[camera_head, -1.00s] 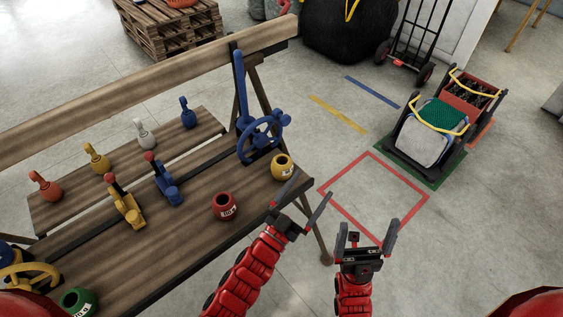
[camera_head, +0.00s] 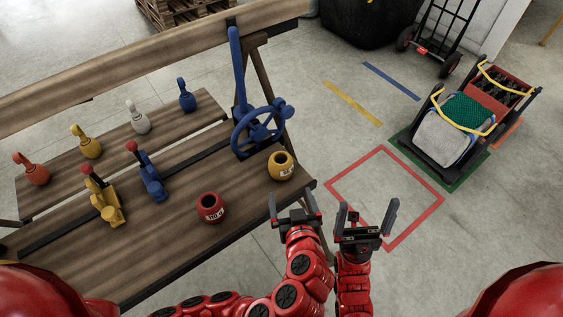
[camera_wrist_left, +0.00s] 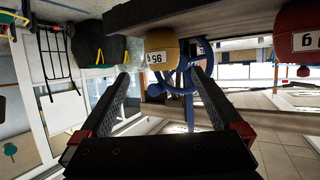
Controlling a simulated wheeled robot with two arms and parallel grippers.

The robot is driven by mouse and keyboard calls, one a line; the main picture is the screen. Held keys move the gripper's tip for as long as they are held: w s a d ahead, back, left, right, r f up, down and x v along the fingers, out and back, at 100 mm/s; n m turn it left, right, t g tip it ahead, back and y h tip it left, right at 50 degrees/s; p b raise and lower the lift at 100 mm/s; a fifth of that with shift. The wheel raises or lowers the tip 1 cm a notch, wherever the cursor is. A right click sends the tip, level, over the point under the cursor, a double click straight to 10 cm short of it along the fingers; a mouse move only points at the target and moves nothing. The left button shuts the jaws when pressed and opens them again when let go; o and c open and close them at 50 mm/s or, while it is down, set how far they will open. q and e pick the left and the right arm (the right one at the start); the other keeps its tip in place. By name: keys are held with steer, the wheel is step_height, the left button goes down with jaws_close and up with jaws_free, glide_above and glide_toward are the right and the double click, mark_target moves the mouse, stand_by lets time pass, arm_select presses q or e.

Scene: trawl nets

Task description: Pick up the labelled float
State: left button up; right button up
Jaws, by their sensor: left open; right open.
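Two floats with white labels sit on the wooden bench: a yellow float (camera_head: 281,166) near its right end and a red float (camera_head: 211,208) to the left of it. My left gripper (camera_head: 292,204) is open and empty, just off the bench's near edge and short of the yellow float. In the left wrist view the yellow float (camera_wrist_left: 162,45) shows beyond the open fingers, apart from them, with its label facing me. The red float (camera_wrist_left: 302,40) is partly cut off at the right. My right gripper (camera_head: 366,215) is open and empty over the floor.
A red floor square (camera_head: 385,200) is clear. A loaded trolley (camera_head: 445,140) stands at the right.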

arm_select(q)
steer(key=p, duration=0.4)
glide_toward(280, 162)
steer(key=x, duration=0.4)
steer(key=shift+d, duration=0.1)
steer(key=shift+w+f, duration=0.3)
steer(key=shift+w, duration=0.15)
steer(key=shift+w+a+f, duration=0.1)
steer(key=shift+w+a, duration=0.1)
steer(key=shift+w, duration=0.25)
steer(key=p+x, duration=0.2)
steer(key=x, duration=0.1)
steer(key=shift+w+a+f, duration=0.15)
steer(key=shift+w+f, duration=0.2)
steer(key=shift+w, duration=0.15)
steer(key=c, duration=1.2)
